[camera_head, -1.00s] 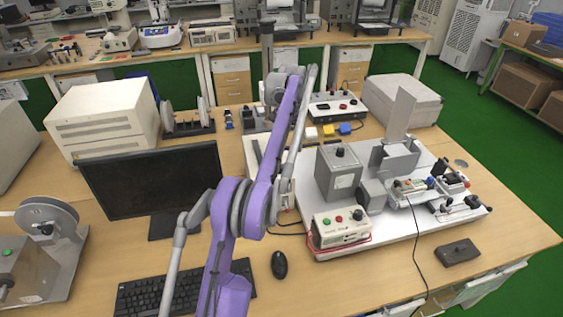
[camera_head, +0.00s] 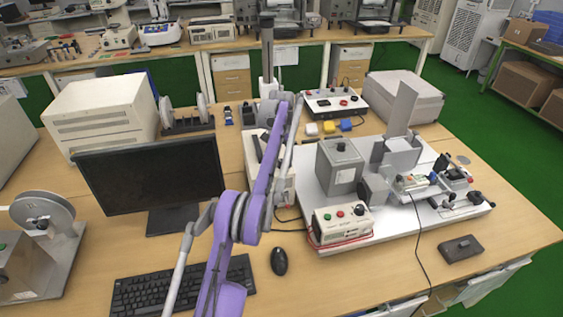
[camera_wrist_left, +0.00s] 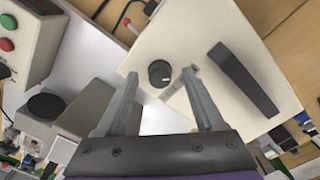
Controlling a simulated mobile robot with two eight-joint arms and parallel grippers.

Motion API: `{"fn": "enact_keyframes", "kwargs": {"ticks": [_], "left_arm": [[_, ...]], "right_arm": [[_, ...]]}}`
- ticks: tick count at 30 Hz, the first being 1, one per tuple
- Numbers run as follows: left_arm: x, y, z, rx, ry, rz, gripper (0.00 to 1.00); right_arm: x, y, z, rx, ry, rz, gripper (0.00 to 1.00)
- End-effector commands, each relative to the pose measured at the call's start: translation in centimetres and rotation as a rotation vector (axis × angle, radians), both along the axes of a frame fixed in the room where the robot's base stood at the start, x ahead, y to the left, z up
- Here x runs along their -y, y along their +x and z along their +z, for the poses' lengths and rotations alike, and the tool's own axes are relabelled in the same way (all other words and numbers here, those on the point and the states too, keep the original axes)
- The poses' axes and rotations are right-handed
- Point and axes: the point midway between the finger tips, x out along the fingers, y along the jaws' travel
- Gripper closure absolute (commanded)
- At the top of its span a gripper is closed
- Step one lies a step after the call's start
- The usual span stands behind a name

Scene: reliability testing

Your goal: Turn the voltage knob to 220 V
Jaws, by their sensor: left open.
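The knob (camera_wrist_left: 160,73) is small, round and black with a light mark, on the top of a white box (camera_wrist_left: 215,38). A black carry handle (camera_wrist_left: 243,80) lies beside it. My left gripper (camera_wrist_left: 160,76) is open, its two fingers reaching toward the knob from either side; I cannot tell whether they touch it. No voltage numbers are readable. In the head view the white box (camera_head: 286,187) stands left of the grey test rig, partly covered by my purple left arm, which hides the knob and most of the gripper. My right gripper is out of view.
A control box (camera_head: 340,226) with red and green buttons sits at the front of the white rig plate (camera_head: 400,230). A monitor (camera_head: 150,178), keyboard (camera_head: 185,285) and mouse (camera_head: 279,261) are to the left. A small dark box (camera_head: 461,249) lies at right.

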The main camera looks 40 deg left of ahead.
Motion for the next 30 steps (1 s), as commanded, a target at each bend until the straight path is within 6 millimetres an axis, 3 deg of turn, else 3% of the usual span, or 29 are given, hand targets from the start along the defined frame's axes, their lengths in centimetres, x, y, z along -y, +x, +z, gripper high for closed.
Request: {"fn": "enact_keyframes", "kwargs": {"ticks": [11, 22, 30], "left_arm": [[0.01, 0.05, -0.46, 0.001, 0.0, 0.0, 0.32], [0.03, 0.04, -0.44, 0.001, 0.0, 0.0, 0.99], [0.03, 0.04, -0.42, 0.001, 0.0, -0.009, 1.0]], "right_arm": [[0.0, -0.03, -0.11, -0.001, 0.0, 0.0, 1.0], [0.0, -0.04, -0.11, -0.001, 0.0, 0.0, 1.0], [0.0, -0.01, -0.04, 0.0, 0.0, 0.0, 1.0]]}}
